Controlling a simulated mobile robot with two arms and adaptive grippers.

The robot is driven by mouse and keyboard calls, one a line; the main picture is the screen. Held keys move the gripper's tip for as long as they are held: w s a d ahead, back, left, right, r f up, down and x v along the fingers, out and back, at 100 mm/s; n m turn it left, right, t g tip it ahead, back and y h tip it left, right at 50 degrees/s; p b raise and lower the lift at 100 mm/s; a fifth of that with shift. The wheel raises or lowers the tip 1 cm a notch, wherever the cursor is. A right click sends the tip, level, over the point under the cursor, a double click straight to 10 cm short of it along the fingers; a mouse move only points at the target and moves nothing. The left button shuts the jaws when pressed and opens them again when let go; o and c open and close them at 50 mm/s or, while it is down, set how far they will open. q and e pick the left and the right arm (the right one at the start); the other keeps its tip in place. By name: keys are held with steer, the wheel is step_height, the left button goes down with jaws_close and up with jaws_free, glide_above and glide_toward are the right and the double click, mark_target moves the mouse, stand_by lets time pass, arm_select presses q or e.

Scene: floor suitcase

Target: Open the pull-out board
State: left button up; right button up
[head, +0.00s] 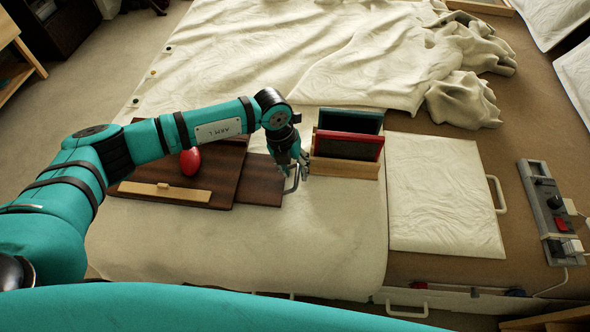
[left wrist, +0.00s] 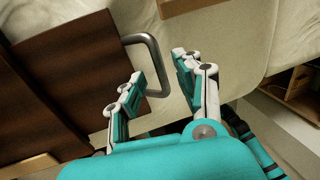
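The pull-out board (head: 260,188) is a dark brown wooden panel, with part of it showing at the right edge of a larger dark wooden board (head: 222,185). A grey metal handle (head: 289,188) sits on its right end. In the left wrist view the handle (left wrist: 152,48) is a bent bar beside the dark panel (left wrist: 85,35). My left gripper (head: 298,168) is at the handle. Its fingers (left wrist: 160,68) are apart, one on each side of the handle's outer bar, with gaps visible. My right gripper is not in view.
A red egg-shaped object (head: 190,162) and a light wooden strip (head: 165,192) lie on the larger board. A wooden rack with red and dark panels (head: 347,146) stands close right of my gripper. A white panel with a handle (head: 440,190) is farther right. The pale cloth in front is clear.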

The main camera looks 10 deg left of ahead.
arm_select(q)
steer(key=shift+d+f, duration=0.1)
steer(key=shift+f, duration=0.5)
jaws_close()
